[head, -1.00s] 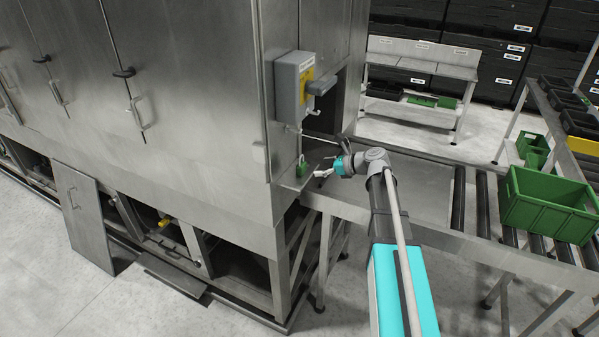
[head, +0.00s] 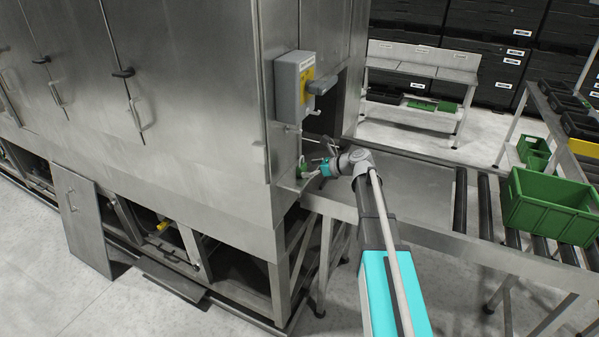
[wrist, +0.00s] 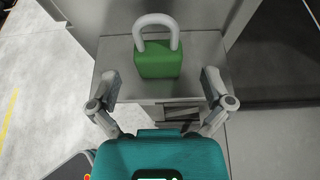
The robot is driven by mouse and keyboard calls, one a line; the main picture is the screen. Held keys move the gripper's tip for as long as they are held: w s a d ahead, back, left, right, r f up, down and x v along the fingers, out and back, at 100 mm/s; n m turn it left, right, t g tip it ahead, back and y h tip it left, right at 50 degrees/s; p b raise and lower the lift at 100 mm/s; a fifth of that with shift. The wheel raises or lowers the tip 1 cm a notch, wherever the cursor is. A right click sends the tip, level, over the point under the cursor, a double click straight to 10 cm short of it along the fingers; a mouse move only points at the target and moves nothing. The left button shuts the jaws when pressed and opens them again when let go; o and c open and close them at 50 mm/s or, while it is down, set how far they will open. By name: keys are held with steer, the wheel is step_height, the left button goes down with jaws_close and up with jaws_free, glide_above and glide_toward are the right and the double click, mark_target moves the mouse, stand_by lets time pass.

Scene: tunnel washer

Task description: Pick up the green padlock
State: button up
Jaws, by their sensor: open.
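The green padlock (wrist: 158,63) has a pale grey shackle pointing up. It stands upright on a small metal ledge (wrist: 120,88) at the corner of the washer. In the head view the padlock (head: 303,169) is partly hidden by my gripper (head: 306,171). In the wrist view my gripper (wrist: 160,84) is open, with one finger to the left and one to the right of the padlock's lower end. The padlock lies just beyond the fingertips, roughly centred between them. Nothing is held.
The washer's steel wall (head: 200,100) rises close to the left of my gripper. A grey switch box (head: 290,85) with a yellow plate is above it. A roller conveyor (head: 485,203) with a green crate (head: 545,205) lies to the right.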

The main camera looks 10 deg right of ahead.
steer(key=shift+x, duration=1.05)
steer(key=c, duration=1.2)
steer(key=shift+c, duration=0.2)
steer(key=shift+r, duration=0.1)
